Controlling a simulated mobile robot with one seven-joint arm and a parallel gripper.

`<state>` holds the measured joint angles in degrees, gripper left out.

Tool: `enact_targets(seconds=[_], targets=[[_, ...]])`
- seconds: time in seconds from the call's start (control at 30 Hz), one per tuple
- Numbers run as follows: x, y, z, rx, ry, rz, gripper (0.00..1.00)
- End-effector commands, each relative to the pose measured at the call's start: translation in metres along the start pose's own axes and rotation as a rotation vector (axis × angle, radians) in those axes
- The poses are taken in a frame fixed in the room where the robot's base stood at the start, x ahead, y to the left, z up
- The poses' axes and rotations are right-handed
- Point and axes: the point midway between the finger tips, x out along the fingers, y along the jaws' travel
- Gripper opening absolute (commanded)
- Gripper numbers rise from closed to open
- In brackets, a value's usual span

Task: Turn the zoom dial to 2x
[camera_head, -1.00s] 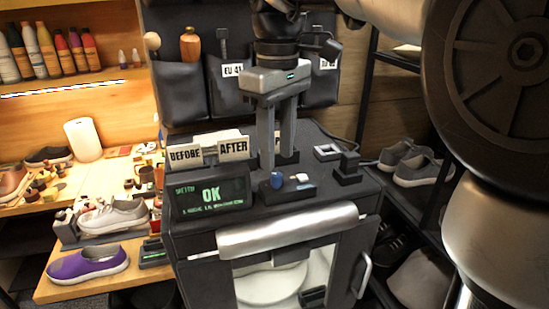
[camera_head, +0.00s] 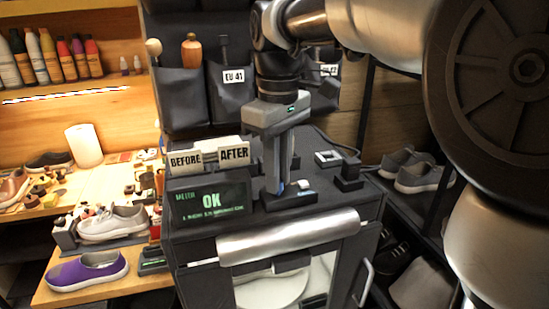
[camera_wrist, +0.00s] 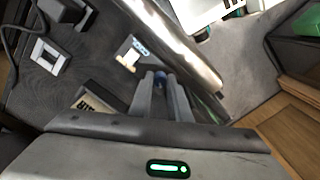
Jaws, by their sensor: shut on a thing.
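A small blue dial (camera_wrist: 160,76) shows between my fingertips in the wrist view; I take it as the zoom dial. It stands on a low black base (camera_head: 292,201) on top of the dark cabinet. My gripper (camera_head: 278,189) points down over this base and is shut on the blue dial. In the head view the fingers mostly hide the dial. Its markings and setting cannot be read. A white piece (camera_wrist: 128,59) with a blue label sits beside the dial on the same base.
A silver roll-shaped bar (camera_head: 288,236) runs along the cabinet front. A black block (camera_head: 348,174) stands to the right.

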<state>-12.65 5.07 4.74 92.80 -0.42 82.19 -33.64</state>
Motion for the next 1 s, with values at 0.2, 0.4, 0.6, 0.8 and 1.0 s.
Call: enact_targets(seconds=[0.2, 0.4, 0.6, 0.8, 1.0], targets=[[-0.0012, 0.0001, 0.0002, 0.039, 0.000, 0.000, 0.00], [-0.0025, 0.0000, -0.0001, 0.149, 0.001, 0.001, 0.00], [-0.0028, -0.0002, 0.0001, 0.318, 0.000, 0.000, 0.00], [-0.0025, -0.0002, -0.0001, 0.499, 0.001, 0.001, 0.00], [-0.0023, -0.0002, -0.0004, 0.657, 0.002, 0.001, 0.00]])
